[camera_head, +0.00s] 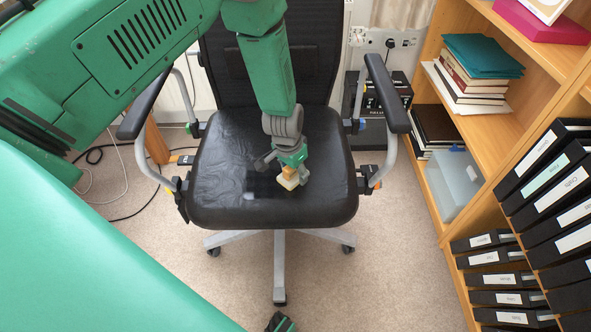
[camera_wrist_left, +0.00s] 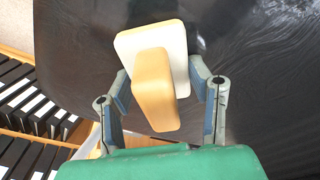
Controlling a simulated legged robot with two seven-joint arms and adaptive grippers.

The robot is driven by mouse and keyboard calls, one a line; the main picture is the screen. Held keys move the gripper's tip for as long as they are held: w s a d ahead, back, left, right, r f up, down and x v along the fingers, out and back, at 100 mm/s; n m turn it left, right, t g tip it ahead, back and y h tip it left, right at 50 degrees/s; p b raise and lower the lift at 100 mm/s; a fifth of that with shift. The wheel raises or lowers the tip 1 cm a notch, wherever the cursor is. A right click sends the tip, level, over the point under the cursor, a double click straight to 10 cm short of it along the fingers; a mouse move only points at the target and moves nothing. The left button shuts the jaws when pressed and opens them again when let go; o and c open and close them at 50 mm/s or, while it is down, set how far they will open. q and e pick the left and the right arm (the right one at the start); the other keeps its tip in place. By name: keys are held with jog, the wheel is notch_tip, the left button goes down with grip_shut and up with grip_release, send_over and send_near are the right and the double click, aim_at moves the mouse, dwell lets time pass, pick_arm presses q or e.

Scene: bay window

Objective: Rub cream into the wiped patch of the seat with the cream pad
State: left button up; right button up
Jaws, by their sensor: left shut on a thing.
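The black chair seat (camera_head: 225,150) is below my left arm in the head view. My left gripper (camera_head: 289,166) points down over its front right part, shut on the cream pad (camera_head: 289,182). In the left wrist view, the pad has a tan block handle (camera_wrist_left: 153,90) and a pale, flat base (camera_wrist_left: 135,42). The two fingers of my left gripper (camera_wrist_left: 160,84) are on either side of it. The pad is at or just above the seat; contact cannot be told. A smooth, dark area shows left of the pad, with a small pale spot (camera_head: 250,195).
The chair's armrests (camera_head: 387,93) (camera_head: 145,103) stand on both sides of the seat, and the backrest (camera_head: 315,50) is behind. A wooden bookcase (camera_head: 440,185) with books and black binders stands right. Cables lie on the carpet at left.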

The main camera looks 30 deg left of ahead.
pick_arm(q)
jog(key=shift+w, duration=0.2)
jog(key=r+p, duration=0.2)
jog(key=r, duration=0.1)
jog(key=r+p, duration=0.2)
jog(key=shift+w+d+r, duration=0.15)
jog(key=shift+d, duration=0.25)
jog(key=shift+a+r+p, duration=0.2)
jog(key=shift+r+p, duration=1.05)
jog(key=shift+r, duration=0.15)
jog(key=shift+d, duration=0.1)
